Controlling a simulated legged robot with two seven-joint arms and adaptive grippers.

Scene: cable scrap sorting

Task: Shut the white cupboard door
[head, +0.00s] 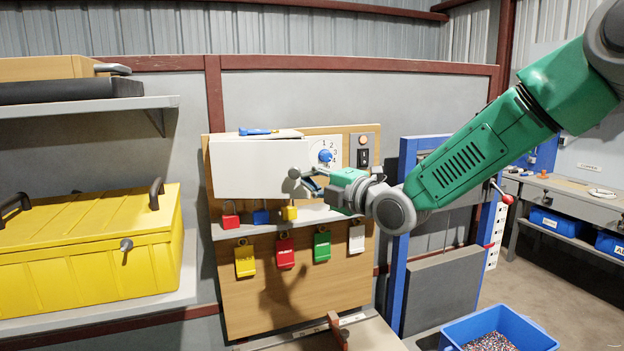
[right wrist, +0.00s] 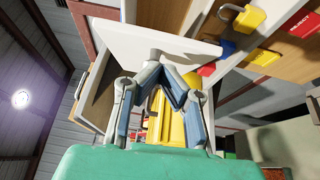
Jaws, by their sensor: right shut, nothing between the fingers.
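The white cupboard door (head: 258,168) is on the wooden board, in the middle of the head view. In the right wrist view its white panel (right wrist: 140,38) stands out from the cupboard box (right wrist: 97,90), with a dark gap, so the door looks ajar. A round grey knob (head: 294,173) sits near the door's right edge. My right gripper (head: 311,184) is shut and empty, close to the knob and the door's right edge. Its fingers (right wrist: 163,76) also show in the right wrist view. I cannot tell whether they touch the door. My left gripper is out of view.
A blue-handled tool (head: 257,132) lies on top of the cupboard. A dial (head: 325,156) and a switch (head: 363,157) are to its right. A yellow case (head: 90,265) stands on the left shelf.

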